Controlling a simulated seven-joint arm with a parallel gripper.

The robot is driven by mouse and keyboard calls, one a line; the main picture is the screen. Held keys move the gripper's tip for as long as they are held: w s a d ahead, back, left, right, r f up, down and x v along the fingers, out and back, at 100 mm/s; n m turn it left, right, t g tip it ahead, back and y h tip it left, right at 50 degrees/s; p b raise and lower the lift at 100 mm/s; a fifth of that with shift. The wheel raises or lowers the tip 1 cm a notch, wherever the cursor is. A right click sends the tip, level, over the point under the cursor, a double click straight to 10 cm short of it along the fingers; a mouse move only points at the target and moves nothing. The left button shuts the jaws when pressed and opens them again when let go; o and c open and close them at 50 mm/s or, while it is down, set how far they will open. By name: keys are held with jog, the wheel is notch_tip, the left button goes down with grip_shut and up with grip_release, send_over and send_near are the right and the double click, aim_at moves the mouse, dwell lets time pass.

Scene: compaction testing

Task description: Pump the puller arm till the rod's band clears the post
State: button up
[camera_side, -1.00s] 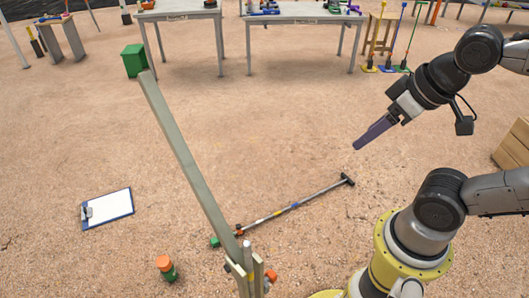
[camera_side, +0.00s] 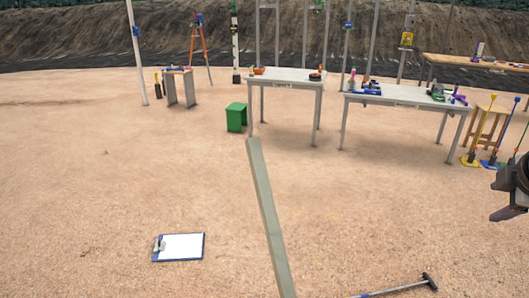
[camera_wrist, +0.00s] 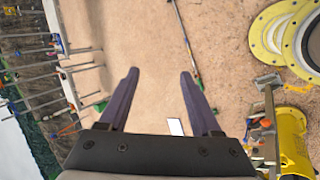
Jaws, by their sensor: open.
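The puller arm (camera_side: 268,215), a long grey-green beam, slants up from the bottom edge in the side view, its upper end raised. Its lower end, the post and the rod with its band are below that frame. In the wrist view a grey-green plank and fittings (camera_wrist: 269,110) stand at the right; I cannot make out the band there. My gripper (camera_wrist: 160,73) is open and empty, its two purple fingers spread over bare ground. In the side view only part of my gripper (camera_side: 495,216) shows at the right edge, well apart from the beam.
A clipboard (camera_side: 182,247) lies left of the beam. A T-ended bar (camera_side: 403,289) lies on the sand at lower right. A green box (camera_side: 236,117) and tables (camera_side: 290,76) stand behind. Yellow cylindrical parts (camera_wrist: 291,140) are at the right of the wrist view. Sand between is open.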

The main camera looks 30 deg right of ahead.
jog(key=w+r+n+t+h, duration=0.35)
jog(key=w+r+n, duration=0.25)
jog(key=w+n, duration=0.3)
jog(key=w+a+r+n+t+h, duration=0.1)
jog(key=w+a+r+n+t, duration=0.15)
jog(key=w+a+n, duration=0.4)
jog(key=n+t+y, duration=0.6)
jog(key=n+t, duration=0.1)
jog(key=n, duration=0.2)
send_near(257, 151)
jog(key=s+d+r, duration=0.2)
jog(key=d+r, duration=0.2)
jog(key=d, duration=0.3)
jog(key=s+a+f+n+y, duration=0.1)
jog(key=a+f+n+y, duration=0.1)
jog(key=a+f, duration=0.3)
jog(key=shift+t, duration=0.3)
jog(key=w, duration=0.8)
jog(key=w+r, duration=0.1)
jog(key=w, duration=0.4)
jog(key=shift+d, duration=0.35)
grip_shut()
